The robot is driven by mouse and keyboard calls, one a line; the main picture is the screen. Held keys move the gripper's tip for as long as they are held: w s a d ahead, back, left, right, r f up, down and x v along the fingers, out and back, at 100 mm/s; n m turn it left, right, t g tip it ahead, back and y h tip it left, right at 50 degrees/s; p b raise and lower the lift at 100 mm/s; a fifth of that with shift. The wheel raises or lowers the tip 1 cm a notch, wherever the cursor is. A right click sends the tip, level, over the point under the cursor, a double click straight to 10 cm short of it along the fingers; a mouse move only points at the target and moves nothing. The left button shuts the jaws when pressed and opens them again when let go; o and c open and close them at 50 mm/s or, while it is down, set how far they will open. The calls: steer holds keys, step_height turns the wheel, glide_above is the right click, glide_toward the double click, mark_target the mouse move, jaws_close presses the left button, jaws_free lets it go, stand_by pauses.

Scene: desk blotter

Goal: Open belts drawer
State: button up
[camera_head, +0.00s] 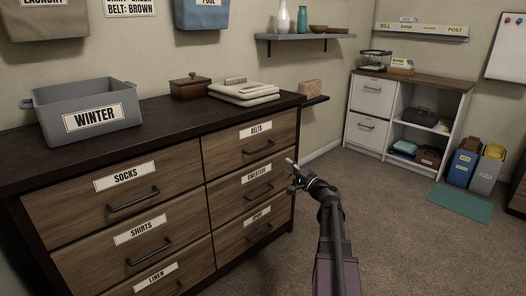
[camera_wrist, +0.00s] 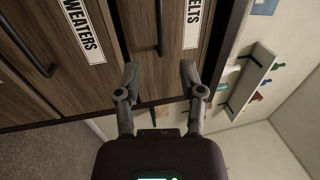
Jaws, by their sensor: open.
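The belts drawer (camera_head: 230,149) is the top right drawer of the dark-topped wooden dresser, under a white BELTS label. Its front looks flush with the dresser, and its dark bar handle (camera_head: 258,148) is uncovered. My gripper (camera_head: 291,166) is open and empty near the dresser's right end, right of and a little below that handle. In the wrist view the picture is turned sideways; my two fingertips (camera_wrist: 160,70) are spread apart, with the belts handle (camera_wrist: 159,22) beyond them and between their lines. Fingers and handle do not appear to touch.
The sweaters drawer (camera_head: 232,191) lies directly below, with its own handle. A grey WINTER bin (camera_head: 86,140), a wooden box (camera_head: 190,88) and folded cloths (camera_head: 243,93) stand on the dresser top. Carpet (camera_head: 400,240) to the right is open floor.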

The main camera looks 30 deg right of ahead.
mark_target(263, 149)
steer(key=shift+w, duration=0.1)
steer(key=p+x, duration=0.2)
steer(key=x, duration=1.1)
steer(key=shift+w+a+p, duration=0.1)
steer(key=shift+w+p, duration=0.2)
steer(key=shift+p, duration=0.05)
jaws_close()
